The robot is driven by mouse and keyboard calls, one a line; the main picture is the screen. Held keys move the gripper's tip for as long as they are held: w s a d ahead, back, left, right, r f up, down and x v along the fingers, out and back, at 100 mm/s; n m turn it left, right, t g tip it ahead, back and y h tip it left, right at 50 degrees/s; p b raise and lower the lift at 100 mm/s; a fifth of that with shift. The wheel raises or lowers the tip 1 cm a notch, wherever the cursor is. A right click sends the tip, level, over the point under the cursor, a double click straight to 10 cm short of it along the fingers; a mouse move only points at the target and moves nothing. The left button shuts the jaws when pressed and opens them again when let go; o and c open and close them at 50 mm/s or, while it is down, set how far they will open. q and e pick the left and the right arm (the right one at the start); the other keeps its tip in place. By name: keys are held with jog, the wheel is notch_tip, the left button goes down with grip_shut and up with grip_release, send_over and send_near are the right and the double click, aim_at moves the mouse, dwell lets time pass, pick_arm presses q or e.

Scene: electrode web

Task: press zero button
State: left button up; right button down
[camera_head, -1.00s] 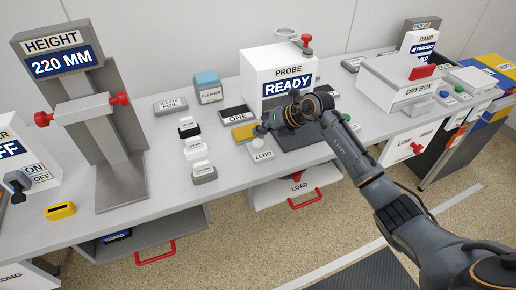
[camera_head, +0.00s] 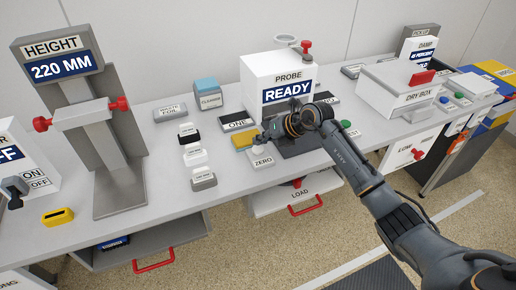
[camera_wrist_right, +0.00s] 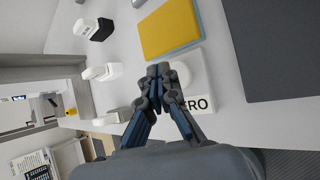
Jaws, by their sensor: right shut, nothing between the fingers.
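The zero button is a small white block (camera_head: 262,162) with a ZERO label and a pale round cap, on the bench in front of the probe. In the right wrist view the white block (camera_wrist_right: 201,88) is partly covered by my fingers, and ERO can be read. My right gripper (camera_head: 267,135) is shut and empty, close behind and above the block in the head view. In the right wrist view its closed fingertips (camera_wrist_right: 160,70) are beside the round cap. I cannot tell whether they touch it. My left gripper is not in view.
The white probe box (camera_head: 277,76) reads READY behind my right gripper. A yellow-topped pad (camera_wrist_right: 170,27) lies beside the zero block, with a dark plate (camera_wrist_right: 275,45) on its other side. Several small labelled blocks stand left of it. The bench front edge is near.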

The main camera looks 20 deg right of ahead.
aim_at(261, 149)
dwell(0.6)
jog(key=shift+f, duration=0.4)
jog(key=shift+f+b, duration=0.6)
jog(key=shift+f, duration=0.1)
dwell(0.5)
jog(key=shift+r, duration=0.1)
jog(key=shift+r+p, duration=0.9)
jog(key=shift+r, duration=0.15)
notch_tip(261, 149, up, 5)
jog(key=p, duration=0.4)
dwell(0.7)
